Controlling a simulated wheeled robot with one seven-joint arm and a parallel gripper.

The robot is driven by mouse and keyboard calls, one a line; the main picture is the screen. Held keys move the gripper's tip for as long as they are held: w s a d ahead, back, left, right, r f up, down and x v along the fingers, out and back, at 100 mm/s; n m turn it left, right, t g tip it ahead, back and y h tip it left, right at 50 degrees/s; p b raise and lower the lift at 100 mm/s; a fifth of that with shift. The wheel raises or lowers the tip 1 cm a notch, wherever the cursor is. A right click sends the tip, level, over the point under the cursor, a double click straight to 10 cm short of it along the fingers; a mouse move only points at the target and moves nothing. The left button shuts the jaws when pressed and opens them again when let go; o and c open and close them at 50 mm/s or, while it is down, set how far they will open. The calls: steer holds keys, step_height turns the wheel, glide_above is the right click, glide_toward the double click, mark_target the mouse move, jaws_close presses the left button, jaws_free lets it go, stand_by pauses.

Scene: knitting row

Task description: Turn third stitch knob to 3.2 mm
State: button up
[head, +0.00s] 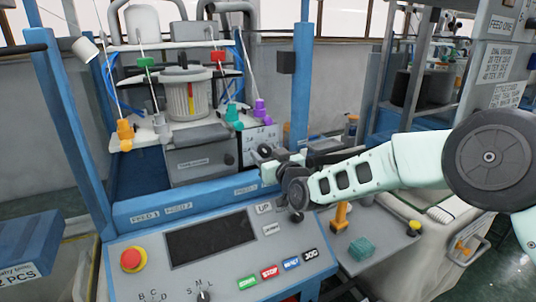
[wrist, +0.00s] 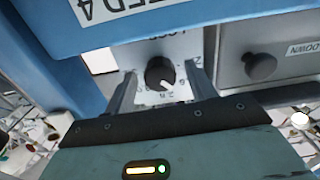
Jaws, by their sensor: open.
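A round black knob (wrist: 160,73) on a pale dial plate (wrist: 150,97) shows in the wrist view. A light pointer mark sits on its lower right side. Small markings ring it, too small to read surely, and a partly hidden word is above. I cannot tell whether it is the third stitch knob. My gripper (wrist: 164,88) is open, with one finger on each side of the knob; I cannot tell whether they touch it. In the head view my gripper (head: 266,160) is by the machine's front, right of the grey box, and the knob is hidden.
A blue beam with a FEED 4 label (wrist: 105,8) runs close above the knob. Another dark knob (wrist: 260,66) sits on a grey panel to the right. The control panel (head: 212,240) with a red stop button (head: 132,260) lies in front, below my arm.

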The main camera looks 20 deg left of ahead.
steer(key=c, duration=1)
steer(key=shift+o, duration=0.2)
